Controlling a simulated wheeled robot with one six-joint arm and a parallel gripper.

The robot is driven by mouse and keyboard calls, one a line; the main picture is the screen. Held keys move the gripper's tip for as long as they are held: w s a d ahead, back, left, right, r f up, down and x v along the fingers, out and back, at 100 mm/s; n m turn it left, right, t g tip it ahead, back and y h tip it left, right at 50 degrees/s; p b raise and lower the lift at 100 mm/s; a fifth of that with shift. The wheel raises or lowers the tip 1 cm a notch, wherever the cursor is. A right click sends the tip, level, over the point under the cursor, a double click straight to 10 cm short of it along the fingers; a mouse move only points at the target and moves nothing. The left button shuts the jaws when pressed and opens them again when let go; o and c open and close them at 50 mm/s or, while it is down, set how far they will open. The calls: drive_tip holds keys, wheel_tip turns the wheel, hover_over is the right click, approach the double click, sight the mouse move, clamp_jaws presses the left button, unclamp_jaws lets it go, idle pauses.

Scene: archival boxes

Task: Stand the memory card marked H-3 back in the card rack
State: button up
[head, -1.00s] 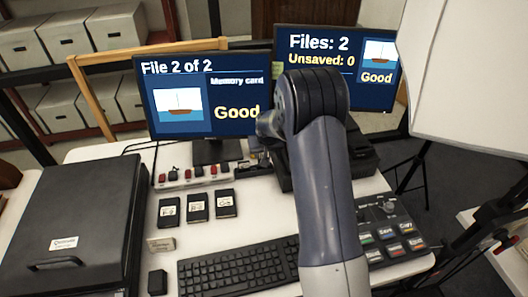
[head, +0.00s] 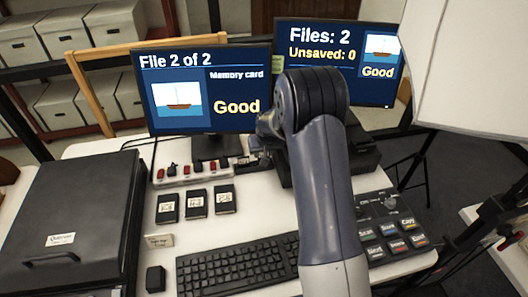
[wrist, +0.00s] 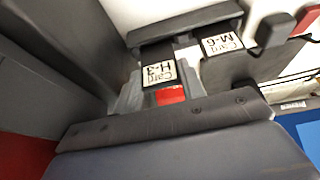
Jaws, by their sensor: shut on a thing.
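The memory card marked H-3 (wrist: 161,74) shows in the wrist view with its label upside down and a red patch at its lower end. My gripper (wrist: 164,88) is shut on it, with a light grey finger on each side. The dark card rack (wrist: 190,22) is just beyond the card, and a card marked M-6 (wrist: 222,42) stands beside H-3 on the right. I cannot tell whether the lower end of H-3 is inside a slot.
Three black labelled cartridges (head: 196,203) lie on the white desk, left of my arm. A strip with red switches (head: 197,171) lies behind them. A keyboard (head: 235,265), a button panel (head: 390,235), a black case (head: 65,220) and two monitors (head: 205,95) surround the area.

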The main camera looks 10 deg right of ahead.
drive_tip(key=shift+f+b, duration=0.9)
drive_tip(key=shift+f, duration=0.15)
drive_tip(key=shift+f+b, duration=0.4)
drive_tip(key=shift+f, duration=0.05)
drive_tip(key=o, duration=1.1)
drive_tip(key=shift+d, duration=0.1)
drive_tip(key=shift+r+p, duration=0.35)
drive_tip(key=shift+r, duration=0.15)
drive_tip(key=p+v, duration=0.3)
drive_tip(key=v, duration=0.5)
drive_tip(key=shift+r+p, duration=0.3)
drive_tip(key=shift+p, duration=0.1)
